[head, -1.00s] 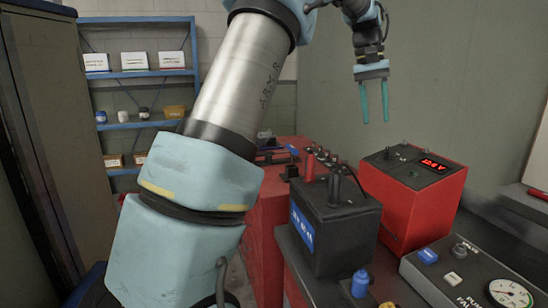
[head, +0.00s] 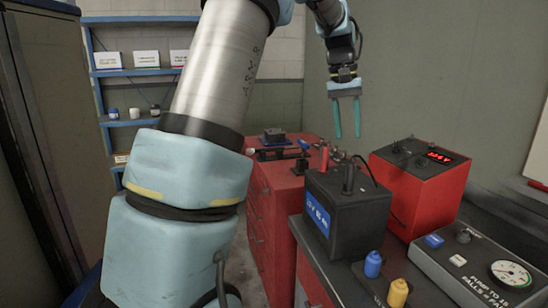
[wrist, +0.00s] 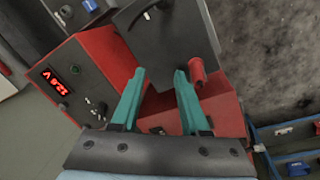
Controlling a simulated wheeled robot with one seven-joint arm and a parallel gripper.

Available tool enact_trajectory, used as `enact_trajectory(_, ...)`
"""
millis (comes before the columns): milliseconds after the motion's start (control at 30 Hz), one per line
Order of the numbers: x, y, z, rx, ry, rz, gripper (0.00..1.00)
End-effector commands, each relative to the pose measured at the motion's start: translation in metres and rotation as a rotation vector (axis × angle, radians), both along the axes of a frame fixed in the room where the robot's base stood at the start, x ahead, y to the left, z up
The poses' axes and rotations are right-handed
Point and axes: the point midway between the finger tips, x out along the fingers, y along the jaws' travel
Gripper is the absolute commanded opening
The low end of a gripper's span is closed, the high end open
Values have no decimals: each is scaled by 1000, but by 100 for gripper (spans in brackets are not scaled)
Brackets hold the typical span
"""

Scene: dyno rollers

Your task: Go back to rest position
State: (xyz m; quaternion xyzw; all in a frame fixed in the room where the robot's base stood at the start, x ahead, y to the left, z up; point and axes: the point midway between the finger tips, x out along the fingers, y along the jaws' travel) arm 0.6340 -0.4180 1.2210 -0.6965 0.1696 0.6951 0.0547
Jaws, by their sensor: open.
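My gripper (head: 346,118) hangs in the upper middle of the head view, pointing down with its two teal fingers apart and nothing between them. It is above and behind the black battery (head: 345,218), clear of it. In the wrist view my gripper (wrist: 158,85) is also open and empty. The black battery (wrist: 170,35) and a red post cap (wrist: 197,72) show beyond the fingertips there. My arm crosses the left middle of the head view and hides part of the room.
A red box with a lit display (head: 420,185) stands right of the battery on the dark bench. A gauge panel (head: 480,265) and blue and yellow knobs (head: 373,264) are in front. A red cabinet (head: 262,205) stands behind. Blue shelving (head: 100,72) is at the back left.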

Motion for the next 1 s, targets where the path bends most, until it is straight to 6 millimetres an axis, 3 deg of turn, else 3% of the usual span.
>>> enact_trajectory(267,-20,89,-54,40,-42,99,45)
enact_trajectory(400,-55,153,-95,71,-77,156,45)
enact_trajectory(600,-122,222,-144,111,-119,208,45)
enact_trajectory(800,-167,251,-168,128,-138,229,45)
enact_trajectory(1000,-175,255,-172,131,-143,231,45)
